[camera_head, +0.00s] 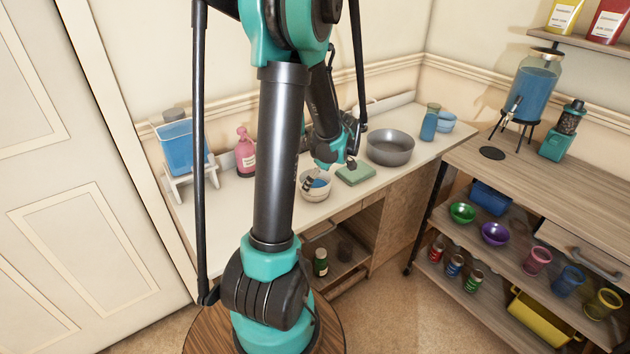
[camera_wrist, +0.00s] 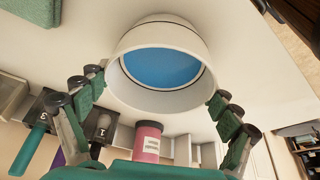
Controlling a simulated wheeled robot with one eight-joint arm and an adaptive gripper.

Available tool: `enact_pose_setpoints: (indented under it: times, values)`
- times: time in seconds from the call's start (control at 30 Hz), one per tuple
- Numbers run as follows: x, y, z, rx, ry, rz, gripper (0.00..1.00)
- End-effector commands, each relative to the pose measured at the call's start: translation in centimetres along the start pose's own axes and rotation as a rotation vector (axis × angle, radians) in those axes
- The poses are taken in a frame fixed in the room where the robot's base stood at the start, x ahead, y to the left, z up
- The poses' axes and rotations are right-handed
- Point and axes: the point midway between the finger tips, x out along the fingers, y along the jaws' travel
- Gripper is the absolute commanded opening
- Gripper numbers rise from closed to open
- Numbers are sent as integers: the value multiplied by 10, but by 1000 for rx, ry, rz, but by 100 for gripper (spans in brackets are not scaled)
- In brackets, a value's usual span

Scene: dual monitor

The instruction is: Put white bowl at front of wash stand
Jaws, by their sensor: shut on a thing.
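The white bowl (camera_head: 315,190) with a blue inside is near the front edge of the white wash stand top (camera_head: 223,205). In the wrist view the white bowl (camera_wrist: 165,65) sits between the two fingers, its opening partly facing the camera. My gripper (camera_head: 323,176) is shut on the bowl; the wrist view shows my gripper (camera_wrist: 157,92) with a finger on each side of it. I cannot tell whether the bowl touches the top or hangs slightly above it. My arm hides part of the wash stand.
A green sponge-like block (camera_head: 355,174) lies right of the bowl, with a grey basin (camera_head: 390,147) behind it. A pink bottle (camera_head: 245,153) and a blue tank (camera_head: 185,147) stand left. A blue bottle (camera_head: 430,122) stands farther right. A shelf unit (camera_head: 520,180) fills the right side.

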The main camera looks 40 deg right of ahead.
Motion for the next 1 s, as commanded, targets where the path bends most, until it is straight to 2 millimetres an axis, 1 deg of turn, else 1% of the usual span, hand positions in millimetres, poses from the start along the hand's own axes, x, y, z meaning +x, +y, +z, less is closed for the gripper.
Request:
enact_pose_setpoints:
  times: [0.33,0.37,0.4,0.43,0.83,0.93,1.0]
  values:
    - [3,0,1,0,0,0,44]
    - [2,0,1,0,0,0,94]
    - [2,0,1,0,0,0,99]
    - [2,0,1,0,0,0,100]
    - [0,0,0,0,0,0,100]
    - [-8,0,0,1,0,0,100]
    - [-18,0,0,1,0,0,100]
